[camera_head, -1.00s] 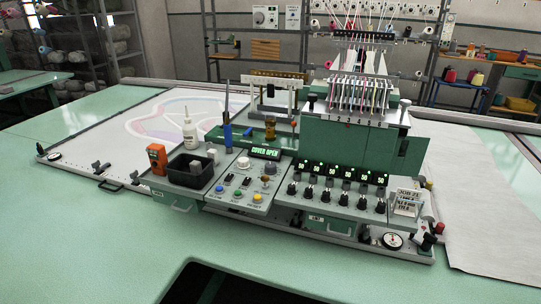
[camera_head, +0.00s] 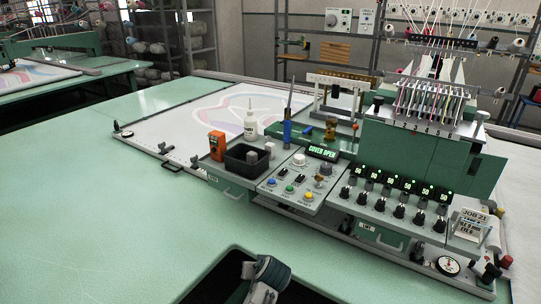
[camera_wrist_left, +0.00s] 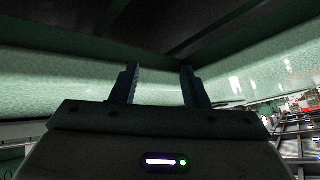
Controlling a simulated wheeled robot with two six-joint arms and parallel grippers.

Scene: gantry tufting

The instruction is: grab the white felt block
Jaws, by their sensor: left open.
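A small pale block (camera_head: 252,156), which looks like the white felt block, sits in a black open bin (camera_head: 238,168) on the machine's front shelf. Another light grey piece (camera_head: 269,149) stands at the bin's right rear corner; at this size I cannot tell its material. My left gripper (camera_wrist_left: 160,86) is open and empty in the left wrist view, with two dark ridged fingers apart. In the head view only part of my left arm shows at the bottom edge, well below and in front of the bin. My right gripper is not in view.
An orange device (camera_head: 217,146) stands left of the bin, and a white bottle (camera_head: 250,124) and blue-handled tool (camera_head: 287,132) behind it. A panel with knobs and a "COVER OPEN" display (camera_head: 322,151) lies to the right. The green table (camera_head: 110,220) is clear at left.

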